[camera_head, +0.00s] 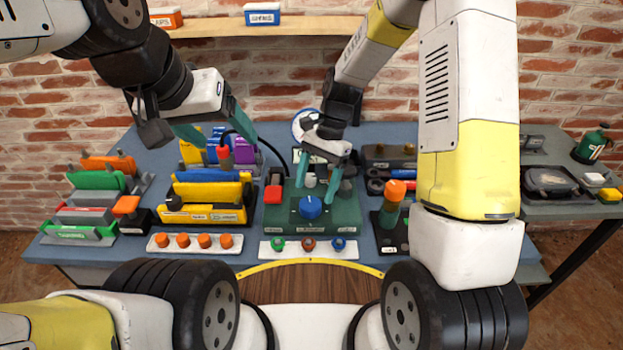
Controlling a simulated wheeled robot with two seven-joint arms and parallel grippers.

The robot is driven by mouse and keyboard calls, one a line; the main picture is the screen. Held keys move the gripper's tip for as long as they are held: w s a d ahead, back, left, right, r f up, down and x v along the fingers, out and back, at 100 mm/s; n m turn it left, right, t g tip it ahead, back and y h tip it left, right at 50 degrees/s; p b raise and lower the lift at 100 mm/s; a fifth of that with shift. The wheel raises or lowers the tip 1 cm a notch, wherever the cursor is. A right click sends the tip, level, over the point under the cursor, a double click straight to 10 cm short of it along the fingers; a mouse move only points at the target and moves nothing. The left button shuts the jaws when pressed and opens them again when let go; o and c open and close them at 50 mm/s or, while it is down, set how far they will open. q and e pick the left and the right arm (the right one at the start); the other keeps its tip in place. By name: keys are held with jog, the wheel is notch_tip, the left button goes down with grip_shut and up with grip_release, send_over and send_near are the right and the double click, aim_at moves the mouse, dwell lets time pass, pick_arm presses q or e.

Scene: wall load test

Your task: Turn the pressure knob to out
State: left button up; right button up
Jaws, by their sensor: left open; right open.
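A green box (345,218) stands near the front middle of the blue table, with a round blue knob (310,207) on top. A white mark shows on the knob; the small labels on the box are too blurred to read, so I cannot tell its setting. My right gripper (316,194) is open, pointing down over the box just behind the blue knob. A small grey knob (310,181) shows between its fingers; contact cannot be told. My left gripper (231,147) is open and empty, raised over the back left of the table, well away from the box.
Strips with orange knobs (183,241) and coloured knobs (308,246) lie along the front edge. Yellow holders (205,213) stand left, an orange-topped green handle (392,205) right. A shelf (270,26) hangs behind.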

aim_at(310, 203)
jog(key=shift+x, duration=2.05)
jog(key=c, duration=1.4)
jog(key=shift+o, duration=0.2)
jog(key=shift+n, duration=0.3)
